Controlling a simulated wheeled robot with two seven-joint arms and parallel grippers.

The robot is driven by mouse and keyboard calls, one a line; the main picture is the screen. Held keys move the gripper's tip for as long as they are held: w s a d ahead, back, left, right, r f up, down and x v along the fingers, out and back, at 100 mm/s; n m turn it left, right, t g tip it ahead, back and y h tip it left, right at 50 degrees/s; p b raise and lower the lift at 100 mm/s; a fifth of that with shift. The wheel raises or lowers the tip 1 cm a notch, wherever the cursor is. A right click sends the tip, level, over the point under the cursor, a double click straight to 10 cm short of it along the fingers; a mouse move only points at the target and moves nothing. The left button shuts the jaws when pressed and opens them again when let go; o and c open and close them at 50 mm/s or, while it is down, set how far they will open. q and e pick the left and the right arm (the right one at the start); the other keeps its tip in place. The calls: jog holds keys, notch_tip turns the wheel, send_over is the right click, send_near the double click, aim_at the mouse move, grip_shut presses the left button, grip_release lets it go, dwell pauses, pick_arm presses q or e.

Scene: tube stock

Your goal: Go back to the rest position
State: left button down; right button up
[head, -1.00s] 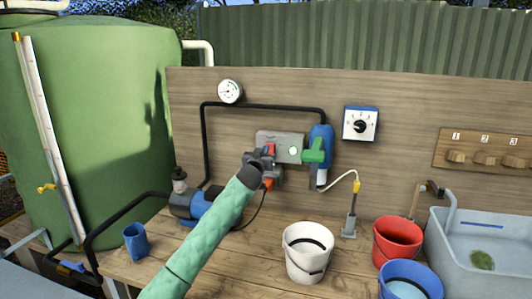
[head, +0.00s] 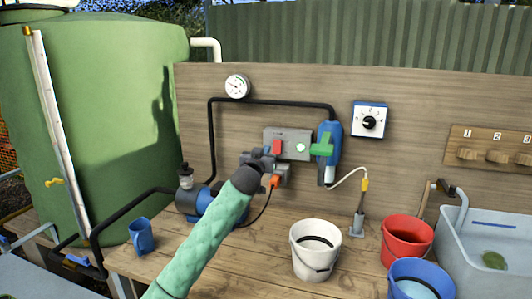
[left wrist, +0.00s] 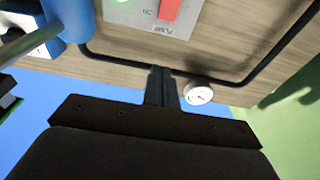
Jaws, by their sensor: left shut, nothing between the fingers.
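My left gripper (head: 258,157) is shut and empty in front of the wooden board. Its dark fingers (left wrist: 161,85) are together in the left wrist view. The grey switch box (head: 290,143) with a red rocker switch (head: 277,146) and a pale green lamp (head: 300,147) is just above and right of the gripper. In the left wrist view the red switch (left wrist: 169,9) is at the top, apart from the fingertips. My right gripper is not in view.
A blue filter with a green lever (head: 322,150), a gauge (head: 237,86) and a dial (head: 369,122) are on the board. A blue pump (head: 195,206), blue mug (head: 140,236), white bucket (head: 315,255), red bucket (head: 407,238), blue bucket (head: 418,278) and sink (head: 490,253) stand on the bench.

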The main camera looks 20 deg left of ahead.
pick_arm(q)
jog(key=s+d+f+g, duration=0.3)
jog(key=s+f+g, duration=0.3)
jog(key=s+f, duration=0.9)
jog(key=s+d+f+m+g, duration=0.1)
jog(key=s+d+f+g, duration=0.2)
jog(key=s+f, duration=1.3)
jog(key=s+d+f+g, duration=0.3)
jog(key=s+f+g, duration=0.5)
jog(key=s, duration=2.5)
notch_tip(320, 180, down, 8)
jog(key=shift+d+f+m+g+h, duration=0.15)
jog(key=shift+d+m+g+h, duration=0.15)
jog(key=shift+m+g+h, duration=0.1)
jog(key=shift+s, duration=0.15)
